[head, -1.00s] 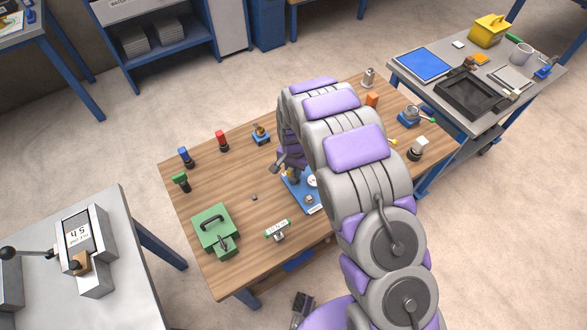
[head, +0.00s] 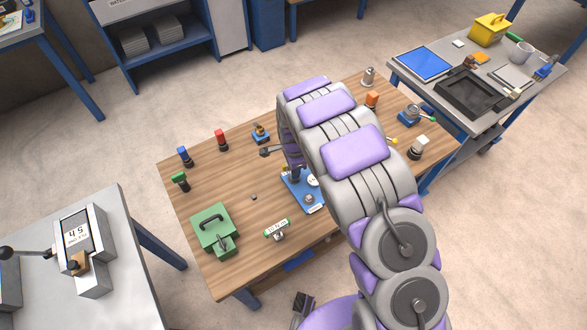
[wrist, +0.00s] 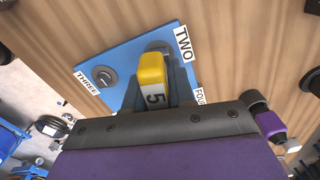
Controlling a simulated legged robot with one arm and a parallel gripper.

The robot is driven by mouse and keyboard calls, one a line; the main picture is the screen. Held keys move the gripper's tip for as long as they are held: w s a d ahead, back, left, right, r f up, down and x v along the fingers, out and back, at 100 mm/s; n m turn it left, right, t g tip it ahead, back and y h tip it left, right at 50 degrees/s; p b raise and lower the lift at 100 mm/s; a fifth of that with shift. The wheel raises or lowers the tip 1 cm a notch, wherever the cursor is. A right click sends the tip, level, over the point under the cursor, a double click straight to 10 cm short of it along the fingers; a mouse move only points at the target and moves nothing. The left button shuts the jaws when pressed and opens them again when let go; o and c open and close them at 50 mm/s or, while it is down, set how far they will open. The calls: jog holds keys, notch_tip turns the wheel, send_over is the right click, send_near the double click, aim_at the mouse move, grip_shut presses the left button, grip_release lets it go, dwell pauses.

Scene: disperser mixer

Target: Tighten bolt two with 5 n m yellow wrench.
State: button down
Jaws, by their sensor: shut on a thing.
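The yellow wrench (wrist: 153,70), marked 5, stands out from my gripper (wrist: 160,85) in the wrist view. My gripper is shut on it. The wrench is over the blue plate (wrist: 125,62), close to the label TWO (wrist: 184,44). A round bolt head labelled THREE (wrist: 103,76) shows at the plate's left. Bolt two is mostly hidden behind the wrench, and I cannot tell whether the wrench touches it. In the head view the blue plate (head: 314,207) lies partly behind my arm, which hides the gripper and wrench.
The wooden table (head: 215,170) holds a green box (head: 211,228), a small white-labelled stand (head: 278,230) and coloured-handled tools, including a red one (head: 221,140) and a blue one (head: 185,156). The table's left middle is mostly clear. A grey side bench (head: 450,75) stands at the right.

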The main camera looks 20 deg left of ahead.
jog(key=shift+m, duration=1.3)
jog(key=m+b, duration=0.1)
jog(key=m, duration=0.2)
jog(key=shift+f+m+b, duration=0.1)
jog(key=shift+m+b, duration=0.2)
jog(key=c, duration=1.4)
grip_release()
jog(key=shift+m, duration=0.3)
jog(key=o, duration=0.5)
